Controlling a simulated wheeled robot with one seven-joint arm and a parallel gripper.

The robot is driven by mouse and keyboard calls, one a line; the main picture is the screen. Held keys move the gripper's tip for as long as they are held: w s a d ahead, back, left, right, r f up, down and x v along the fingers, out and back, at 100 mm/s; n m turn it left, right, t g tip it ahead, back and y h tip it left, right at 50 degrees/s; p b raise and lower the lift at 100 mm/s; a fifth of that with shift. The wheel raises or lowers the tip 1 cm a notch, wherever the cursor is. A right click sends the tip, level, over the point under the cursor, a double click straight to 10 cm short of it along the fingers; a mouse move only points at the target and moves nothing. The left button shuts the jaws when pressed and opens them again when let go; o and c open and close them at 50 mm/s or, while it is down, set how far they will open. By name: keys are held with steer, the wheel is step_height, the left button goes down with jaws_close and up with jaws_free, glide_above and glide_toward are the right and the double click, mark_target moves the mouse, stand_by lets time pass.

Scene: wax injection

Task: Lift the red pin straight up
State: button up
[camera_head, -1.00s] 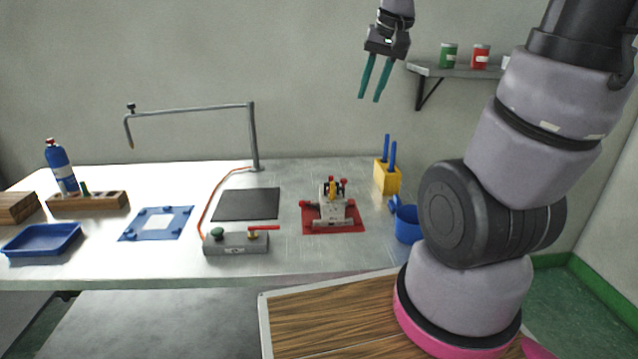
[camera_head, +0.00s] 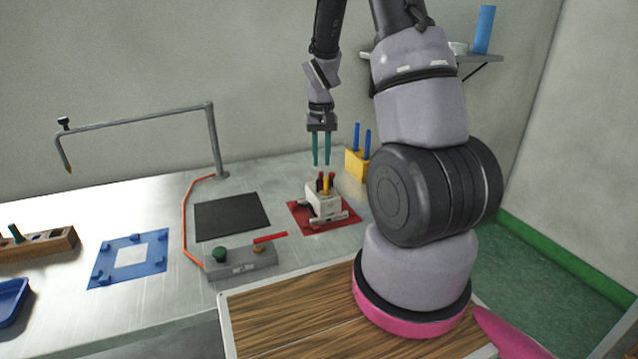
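A pale block-shaped mould (camera_head: 322,206) stands on a red mat (camera_head: 300,219) on the metal bench. Red-topped pins (camera_head: 320,177) stick up from its top, close beside a yellow piece (camera_head: 326,186). They are small here, and I cannot tell which one is the red pin meant. My gripper (camera_head: 321,163) points straight down above the mould.
A yellow holder (camera_head: 356,166) with blue sticks stands behind and right of the mould. A grey box (camera_head: 241,262) with a green knob and red lever, a black pad (camera_head: 231,216) and a blue frame (camera_head: 101,271) lie left. A metal post (camera_head: 214,140) carries an overhanging arm.

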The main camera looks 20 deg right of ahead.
mark_target(321, 172)
steer(key=f, duration=0.6)
steer(key=shift+s+a+f, duration=0.15)
steer(key=shift+s+f, duration=0.05)
steer(key=shift+f, duration=0.15)
jaws_close()
